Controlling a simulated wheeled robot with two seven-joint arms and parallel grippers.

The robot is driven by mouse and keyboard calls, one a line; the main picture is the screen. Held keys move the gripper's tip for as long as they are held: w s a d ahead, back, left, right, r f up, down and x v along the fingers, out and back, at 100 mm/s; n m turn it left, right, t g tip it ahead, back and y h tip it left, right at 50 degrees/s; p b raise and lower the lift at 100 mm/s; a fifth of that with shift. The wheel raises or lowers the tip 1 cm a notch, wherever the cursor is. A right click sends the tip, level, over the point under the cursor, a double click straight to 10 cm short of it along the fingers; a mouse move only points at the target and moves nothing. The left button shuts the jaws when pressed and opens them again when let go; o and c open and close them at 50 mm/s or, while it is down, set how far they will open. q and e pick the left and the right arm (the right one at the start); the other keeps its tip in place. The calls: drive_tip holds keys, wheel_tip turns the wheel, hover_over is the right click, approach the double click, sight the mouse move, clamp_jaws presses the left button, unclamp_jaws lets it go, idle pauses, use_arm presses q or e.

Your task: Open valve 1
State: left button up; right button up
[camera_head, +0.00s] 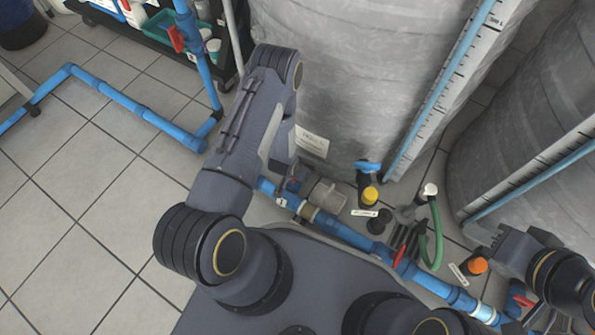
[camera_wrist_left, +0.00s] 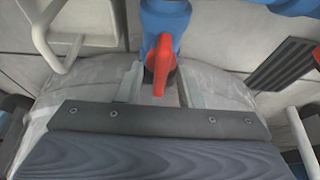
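A red valve handle (camera_wrist_left: 160,65) on a blue pipe fitting (camera_wrist_left: 165,20) shows in the left wrist view. My left gripper (camera_wrist_left: 160,90) is open, with one pale finger on each side of this handle and visible gaps between.
A large grey tank (camera_head: 345,85) stands behind the pipe, with a second tank (camera_head: 520,130) at right. A red handle (camera_head: 399,256), a green hose (camera_head: 437,235) and yellow (camera_head: 370,194) and orange (camera_head: 477,265) caps are near the pipe. Tiled floor (camera_head: 70,235) at left is clear.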

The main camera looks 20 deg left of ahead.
use_arm(q)
drive_tip(key=p+v, duration=0.3)
drive_tip(key=v, duration=0.5)
drive_tip(key=shift+p, duration=0.3)
drive_tip(key=shift+f, duration=0.1)
wheel_tip(320, 180, up, 26)
drive_tip(key=w+a+n+h, duration=0.1)
drive_tip(key=w+a+n, duration=0.1)
drive_tip(key=w+n, duration=0.1)
drive_tip(key=s+r+h, duration=0.1)
drive_tip(key=s+r, duration=0.7)
drive_tip(key=r, duration=0.4)
drive_tip(key=s+d+r+t+h, duration=0.1)
drive_tip(key=s+r, duration=0.2)
drive_tip(key=s, duration=0.3)
drive_tip(key=s+d+r, duration=0.2)
drive_tip(key=s+r, duration=0.1)
drive_tip(key=s, duration=0.4)
wheel_tip(320, 180, up, 36)
drive_tip(key=p, duration=3.5)
drive_tip(key=shift+f, duration=0.2)
